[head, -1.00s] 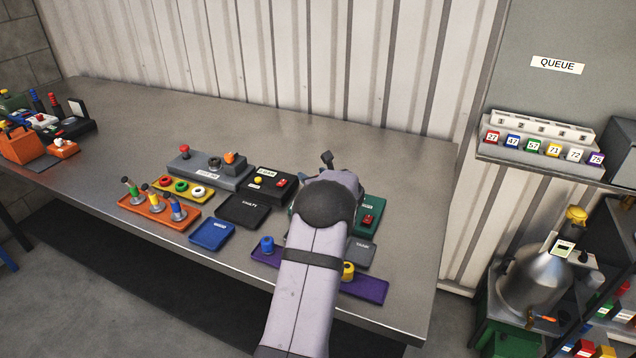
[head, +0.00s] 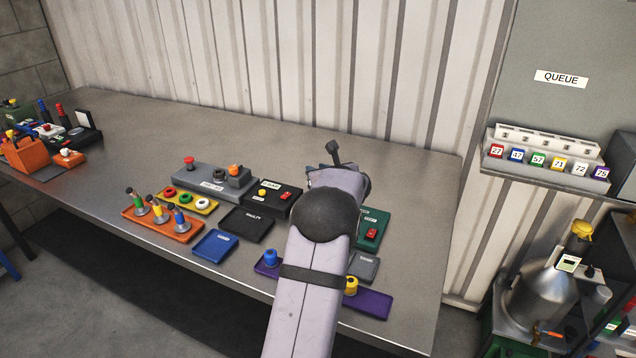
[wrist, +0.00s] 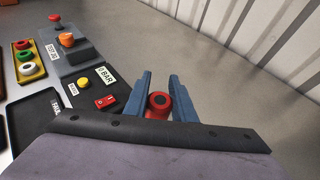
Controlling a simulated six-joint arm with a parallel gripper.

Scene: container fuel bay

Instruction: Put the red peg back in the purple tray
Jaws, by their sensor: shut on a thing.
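The red peg (wrist: 158,104) is between the two blue-grey fingers of my gripper (wrist: 161,84) in the wrist view, and the gripper is shut on it. In the head view my arm hides the peg and most of the gripper. The purple tray (head: 374,304) lies at the front edge of the bench, partly behind my arm. A blue peg (head: 271,257) stands at its left end and a yellow peg (head: 351,286) towards its right. The tray's middle is hidden. My gripper is beyond the tray, towards the wall.
A black box (head: 275,199) with yellow and red buttons and a grey box (head: 212,183) stand left of my gripper. A green panel (head: 371,219) and a grey tray (head: 364,268) are at the right. Black (head: 246,224) and blue (head: 214,246) trays lie left. The back bench is clear.

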